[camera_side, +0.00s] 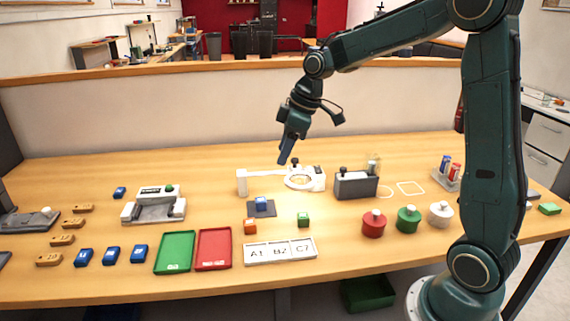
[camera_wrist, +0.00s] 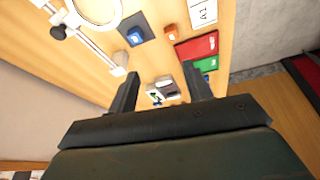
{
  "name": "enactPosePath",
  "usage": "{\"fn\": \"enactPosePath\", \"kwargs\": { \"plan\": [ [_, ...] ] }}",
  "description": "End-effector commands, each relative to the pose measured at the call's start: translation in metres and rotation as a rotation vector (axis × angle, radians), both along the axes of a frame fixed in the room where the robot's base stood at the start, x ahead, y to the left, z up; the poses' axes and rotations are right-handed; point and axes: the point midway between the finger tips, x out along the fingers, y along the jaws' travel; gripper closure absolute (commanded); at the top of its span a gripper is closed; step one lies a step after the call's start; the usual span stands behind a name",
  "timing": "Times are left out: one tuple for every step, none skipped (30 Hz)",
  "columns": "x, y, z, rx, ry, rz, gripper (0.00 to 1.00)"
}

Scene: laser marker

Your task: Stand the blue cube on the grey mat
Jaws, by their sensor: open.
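The blue cube (camera_side: 261,203) stands on the grey mat (camera_side: 269,212) in the side view, near the middle of the table. In the wrist view the blue cube (camera_wrist: 135,39) also lies within the dark outline of the grey mat (camera_wrist: 143,26). My gripper (camera_side: 283,160) is raised above the table, behind and above the cube and apart from it. In the wrist view its two fingers (camera_wrist: 160,88) are spread with nothing between them.
An orange cube (camera_side: 250,226) and a green cube (camera_side: 303,219) stand close to the mat. A white stand with a ring (camera_side: 303,181) is just behind it. Green (camera_side: 175,252) and red (camera_side: 214,249) trays and a white labelled plate (camera_side: 280,251) lie in front.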

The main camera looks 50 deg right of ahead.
Motion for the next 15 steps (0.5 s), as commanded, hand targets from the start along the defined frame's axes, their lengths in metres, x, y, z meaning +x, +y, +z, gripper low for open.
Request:
{"fn": "enactPosePath", "kwargs": {
  "plan": [
    [-0.011, 0.008, 0.010, -0.006, -0.006, -0.021, 0.50],
    [-0.017, 0.011, 0.014, -0.007, -0.006, -0.035, 0.50],
    [-0.025, 0.016, 0.020, -0.009, -0.008, -0.054, 0.50],
    [-0.031, 0.019, 0.024, -0.011, -0.010, -0.070, 0.50],
    [-0.038, 0.022, 0.028, -0.012, -0.012, -0.084, 0.50],
    [-0.046, 0.027, 0.033, -0.013, -0.014, -0.104, 0.50],
    [-0.053, 0.030, 0.036, -0.014, -0.015, -0.120, 0.50],
    [-0.059, 0.033, 0.039, -0.015, -0.019, -0.135, 0.50],
    [-0.068, 0.037, 0.043, -0.015, -0.022, -0.154, 0.50],
    [-0.075, 0.039, 0.045, -0.016, -0.024, -0.169, 0.50],
    [-0.081, 0.042, 0.048, -0.016, -0.027, -0.185, 0.50],
    [-0.091, 0.045, 0.051, -0.015, -0.030, -0.205, 0.50],
    [-0.098, 0.048, 0.053, -0.015, -0.034, -0.220, 0.50],
    [-0.105, 0.050, 0.055, -0.014, -0.036, -0.235, 0.50],
    [-0.114, 0.053, 0.057, -0.013, -0.041, -0.255, 0.50]
  ]
}}
